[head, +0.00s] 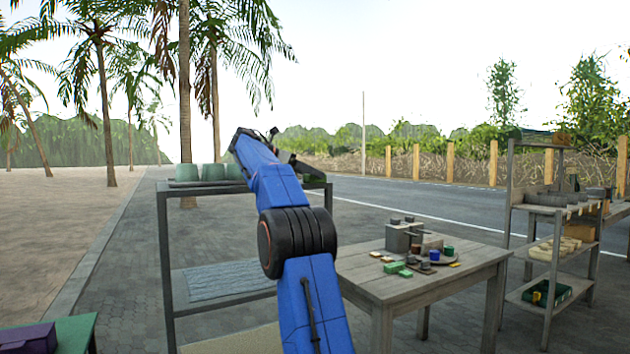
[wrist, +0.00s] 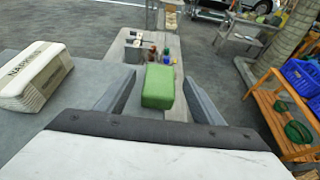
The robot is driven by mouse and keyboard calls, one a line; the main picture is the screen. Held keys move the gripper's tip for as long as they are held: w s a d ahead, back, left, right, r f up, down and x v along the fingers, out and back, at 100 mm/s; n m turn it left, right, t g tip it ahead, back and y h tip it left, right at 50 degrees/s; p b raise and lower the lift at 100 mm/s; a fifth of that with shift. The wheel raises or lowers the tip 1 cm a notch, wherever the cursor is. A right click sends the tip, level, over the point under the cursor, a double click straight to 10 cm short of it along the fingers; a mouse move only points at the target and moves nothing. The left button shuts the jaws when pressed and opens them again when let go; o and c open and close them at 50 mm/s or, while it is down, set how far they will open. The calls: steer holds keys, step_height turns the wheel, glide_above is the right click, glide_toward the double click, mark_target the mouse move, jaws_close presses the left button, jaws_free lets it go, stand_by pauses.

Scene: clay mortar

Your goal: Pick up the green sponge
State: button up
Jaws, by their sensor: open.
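The green sponge (wrist: 158,86), a bright green block with rounded edges, lies on a grey surface in the wrist view. My gripper (wrist: 160,80) is open, with one grey finger on each side of the sponge. Gaps show between the fingers and the sponge's sides. Whether the fingers reach down to the surface is hard to tell. In the head view my blue arm reaches to the top of a grey rack (head: 163,230), and my gripper is mostly hidden behind the arm.
A napkin pack (wrist: 36,75) lies left of the sponge. Green cups (head: 213,172) stand at the rack top's left. A wooden table (head: 420,290) at right holds small green blocks (head: 394,267) and a grey box (head: 403,238). A shelf unit (head: 545,211) stands farther right.

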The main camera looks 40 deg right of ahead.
steer(key=x, duration=0.2)
steer(key=shift+d+f, duration=0.15)
steer(key=shift+d, duration=0.05)
steer(key=c, duration=1.1)
steer(key=shift+s, duration=0.1)
